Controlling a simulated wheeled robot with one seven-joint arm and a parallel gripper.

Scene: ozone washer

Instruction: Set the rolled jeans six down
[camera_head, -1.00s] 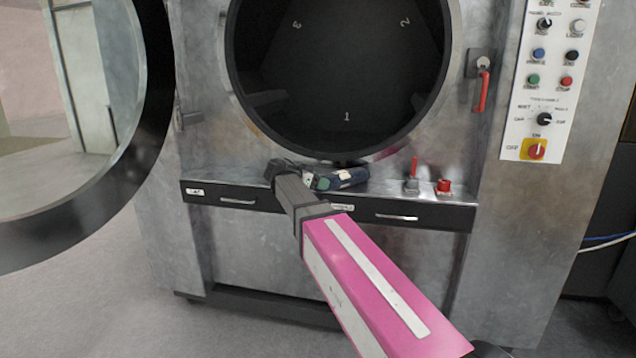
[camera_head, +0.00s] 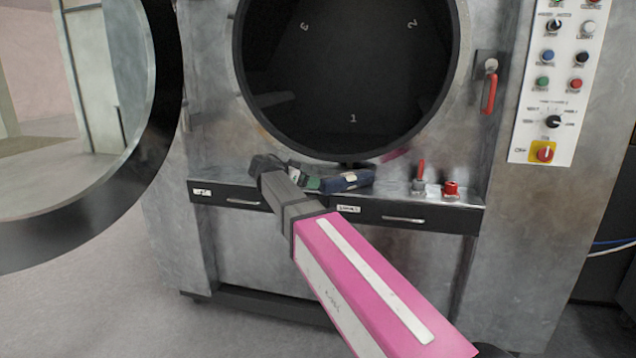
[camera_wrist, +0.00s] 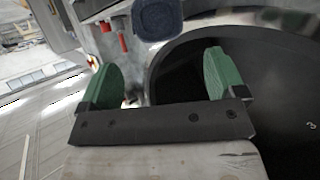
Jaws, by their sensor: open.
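The rolled jeans (camera_head: 346,181) are a dark blue roll with a pale patch, lying on the metal ledge (camera_head: 395,188) below the round drum opening. In the wrist view, the dark blue roll (camera_wrist: 160,18) is at the top edge, beyond the fingertips and clear of the space between them. My gripper (camera_head: 308,182) is at the left end of the roll, with its green fingertips close to it. In the wrist view, my gripper (camera_wrist: 162,78) has its two green fingers wide apart and nothing between them.
The washer's drum (camera_head: 345,75) is open and dark inside. Its round door (camera_head: 168,100) stands open at left. A red-handled valve (camera_head: 420,172) and a red knob (camera_head: 450,189) stand on the ledge right of the roll. A control panel (camera_head: 555,85) is at right.

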